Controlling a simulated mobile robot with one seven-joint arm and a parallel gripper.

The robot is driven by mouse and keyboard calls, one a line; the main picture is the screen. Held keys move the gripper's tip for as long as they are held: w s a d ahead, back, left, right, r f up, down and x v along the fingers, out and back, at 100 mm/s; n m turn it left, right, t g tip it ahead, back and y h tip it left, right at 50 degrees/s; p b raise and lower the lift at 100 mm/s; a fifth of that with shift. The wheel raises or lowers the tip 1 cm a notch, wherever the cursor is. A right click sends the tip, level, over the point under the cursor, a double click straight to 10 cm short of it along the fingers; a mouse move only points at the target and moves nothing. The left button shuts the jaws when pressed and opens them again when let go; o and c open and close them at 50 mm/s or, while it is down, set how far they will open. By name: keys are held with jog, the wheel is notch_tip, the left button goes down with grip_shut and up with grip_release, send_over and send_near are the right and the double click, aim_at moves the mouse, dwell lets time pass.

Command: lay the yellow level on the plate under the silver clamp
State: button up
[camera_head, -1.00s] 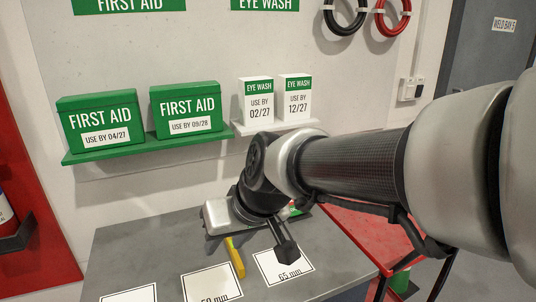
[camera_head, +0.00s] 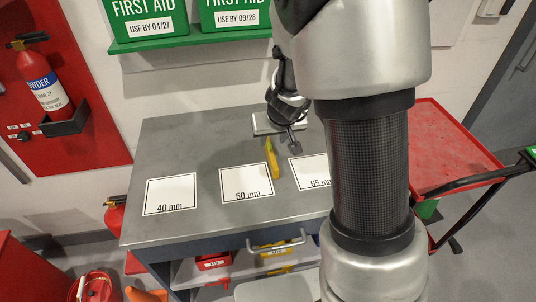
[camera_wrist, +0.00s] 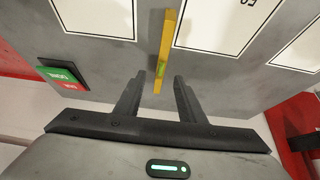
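The yellow level (camera_head: 272,158) lies on the grey table between the 50 mm and 65 mm cards. In the wrist view the level (camera_wrist: 166,45) runs lengthwise, with a green vial near its closer end. My gripper (camera_wrist: 159,76) is open, its two black fingers apart on either side of that end. I cannot tell how high the tips are above the table, and no contact shows.
White cards marked 40 mm (camera_head: 171,195), 50 mm (camera_head: 246,181) and 65 mm (camera_head: 313,172) lie on the table (camera_head: 205,222). A green and red panel (camera_wrist: 65,77) shows in the wrist view. A red cart (camera_head: 450,150) stands right of the table.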

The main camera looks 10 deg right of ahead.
aim_at(269, 146)
jog(key=b+x, duration=0.1)
jog(key=x, duration=0.2)
jog(key=shift+w+f, duration=0.1)
jog(key=shift+f, duration=0.1)
jog(key=shift+b+x, duration=1.05)
jog(key=shift+x, duration=1.6)
jog(key=shift+a, duration=0.1)
grip_shut()
